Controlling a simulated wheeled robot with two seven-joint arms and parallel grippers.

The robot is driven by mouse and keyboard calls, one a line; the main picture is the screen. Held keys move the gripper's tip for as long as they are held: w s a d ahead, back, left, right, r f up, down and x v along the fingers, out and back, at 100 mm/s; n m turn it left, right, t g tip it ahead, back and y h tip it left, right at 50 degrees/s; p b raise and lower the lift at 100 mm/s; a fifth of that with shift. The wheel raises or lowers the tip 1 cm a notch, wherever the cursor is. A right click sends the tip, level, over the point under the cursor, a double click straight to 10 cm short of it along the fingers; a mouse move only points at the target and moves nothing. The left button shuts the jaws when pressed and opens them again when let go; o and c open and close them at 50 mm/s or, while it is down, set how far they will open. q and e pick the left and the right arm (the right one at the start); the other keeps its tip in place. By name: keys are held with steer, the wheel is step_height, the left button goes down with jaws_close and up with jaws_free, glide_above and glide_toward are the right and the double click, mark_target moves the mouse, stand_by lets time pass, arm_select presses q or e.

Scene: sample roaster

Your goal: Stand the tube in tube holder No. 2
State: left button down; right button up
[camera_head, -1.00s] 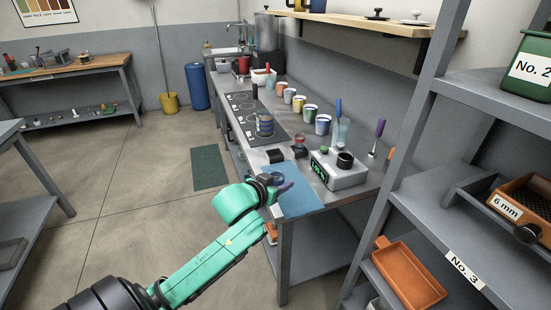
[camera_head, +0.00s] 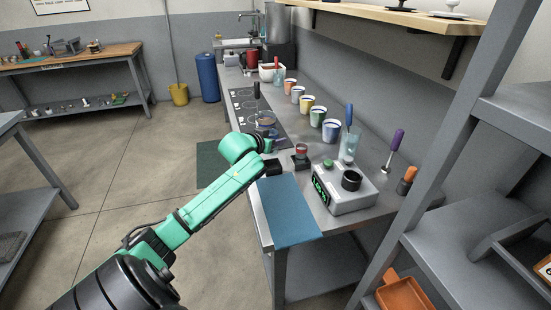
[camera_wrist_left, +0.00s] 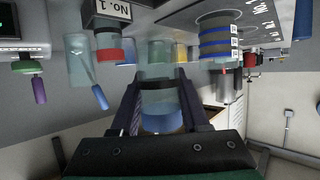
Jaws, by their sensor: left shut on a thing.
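My left gripper (camera_wrist_left: 160,110) is shut on a clear tube (camera_wrist_left: 158,88) with a dark band and a bluish end, seen in the left wrist view. In the head view the left gripper (camera_head: 270,141) is over the counter's near side, by the hob; I cannot make out the tube there. A black block labelled No. 1 (camera_wrist_left: 108,12) shows upside down in the wrist view, with a red-banded piece at it. In the head view a black block (camera_head: 272,167) lies just below the gripper, its label unreadable. Another block with a red-topped piece (camera_head: 301,159) stands to its right. My right gripper is out of view.
A scale (camera_head: 340,190) with a green display stands right of a blue mat (camera_head: 289,211). A glass jar with a blue-handled tool (camera_head: 348,146) and several cups (camera_head: 331,130) line the back. A blue-striped stack (camera_wrist_left: 215,42) is near the gripper. A shelf rack (camera_head: 430,165) stands at right.

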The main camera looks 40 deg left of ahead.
arm_select(q)
step_height(320, 180, down, 7)
steer(key=shift+r, duration=0.2)
steer(key=shift+f, duration=0.3)
steer(key=shift+w, duration=0.1)
steer(key=shift+c, duration=2)
jaws_free()
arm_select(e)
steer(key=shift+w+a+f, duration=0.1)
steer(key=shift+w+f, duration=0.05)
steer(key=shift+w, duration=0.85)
arm_select(q)
steer(key=v, duration=1.2)
steer(key=shift+r+p, duration=0.1)
steer(key=shift+p, duration=0.25)
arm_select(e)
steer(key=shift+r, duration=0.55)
